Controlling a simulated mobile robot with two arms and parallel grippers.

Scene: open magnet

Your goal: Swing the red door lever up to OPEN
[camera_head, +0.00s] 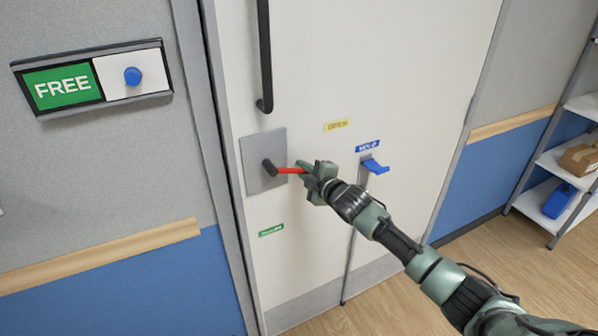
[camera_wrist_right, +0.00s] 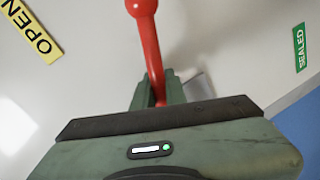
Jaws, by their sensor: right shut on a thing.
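The red door lever (camera_head: 289,171) juts out to the right, nearly level, from a dark pivot on a grey plate (camera_head: 262,150) on the white door. My right gripper (camera_head: 306,171) is shut on the lever's right part. In the right wrist view the lever (camera_wrist_right: 150,45) runs down between the fingers (camera_wrist_right: 159,93), and a rounded red part shows at the top. The yellow OPEN label (camera_head: 337,125) is up and right of the lever; it also shows in the wrist view (camera_wrist_right: 32,30). The green SEALED label (camera_head: 271,230) is below. The left gripper is not in view.
A blue lever (camera_head: 375,166) on a vertical rod sits right of my gripper, under a blue label (camera_head: 367,146). A black door handle (camera_head: 265,60) hangs above the plate. A FREE sign (camera_head: 62,87) is on the left wall. Shelves (camera_head: 570,160) stand at the right.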

